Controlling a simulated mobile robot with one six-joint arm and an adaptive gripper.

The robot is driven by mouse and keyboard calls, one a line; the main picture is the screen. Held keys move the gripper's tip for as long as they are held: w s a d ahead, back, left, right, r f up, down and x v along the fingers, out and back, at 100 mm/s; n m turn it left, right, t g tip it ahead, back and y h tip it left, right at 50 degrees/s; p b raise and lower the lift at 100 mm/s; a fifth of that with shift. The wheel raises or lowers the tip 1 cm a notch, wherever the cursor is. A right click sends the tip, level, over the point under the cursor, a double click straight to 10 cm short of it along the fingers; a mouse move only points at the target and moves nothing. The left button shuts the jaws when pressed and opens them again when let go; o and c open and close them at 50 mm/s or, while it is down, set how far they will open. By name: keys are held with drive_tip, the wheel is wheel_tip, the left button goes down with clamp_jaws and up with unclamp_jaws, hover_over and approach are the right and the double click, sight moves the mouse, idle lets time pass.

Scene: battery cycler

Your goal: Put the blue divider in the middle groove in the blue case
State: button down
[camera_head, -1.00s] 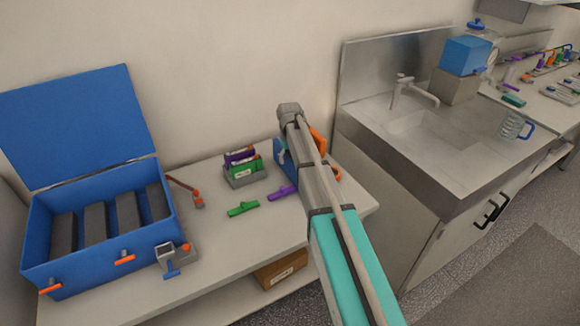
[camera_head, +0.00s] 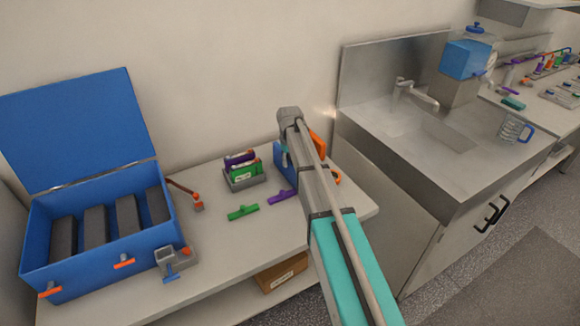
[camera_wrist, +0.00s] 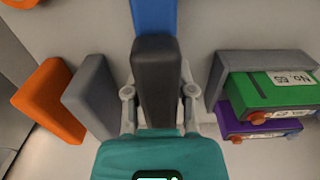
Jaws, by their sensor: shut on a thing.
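The blue case (camera_head: 100,265) stands open at the left of the bench, its lid raised against the wall. Several dark grey bars stand inside with grooves between them. A blue panel, which looks like the blue divider (camera_wrist: 154,16), shows in the wrist view with a dark grey block (camera_wrist: 158,65) at its near end. My gripper (camera_wrist: 159,92) is shut on this piece, a finger on each side of the grey block. In the head view the blue divider (camera_head: 281,157) is partly hidden by my arm. Its lower edge and any contact with the bench are hidden.
An orange panel (camera_wrist: 48,100) and a grey panel (camera_wrist: 92,95) stand close beside my gripper. A grey holder (camera_head: 247,182) with green and purple packs is on the other side. Green (camera_head: 243,212) and purple (camera_head: 281,196) clips lie in front. A small grey fixture (camera_head: 180,259) is beside the case.

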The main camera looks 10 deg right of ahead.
drive_tip(key=shift+r, duration=0.1)
wheel_tip(320, 180, up, 2)
drive_tip(key=p, duration=0.2)
drive_tip(key=shift+r+p, duration=0.25)
drive_tip(key=shift+p, duration=0.1)
drive_tip(key=s+a+r+p, duration=0.1)
drive_tip(key=s+r+p, duration=0.9)
drive_tip(key=s, duration=0.4)
drive_tip(key=shift+r, duration=0.15)
drive_tip(key=shift+s, duration=0.1)
idle(0.6)
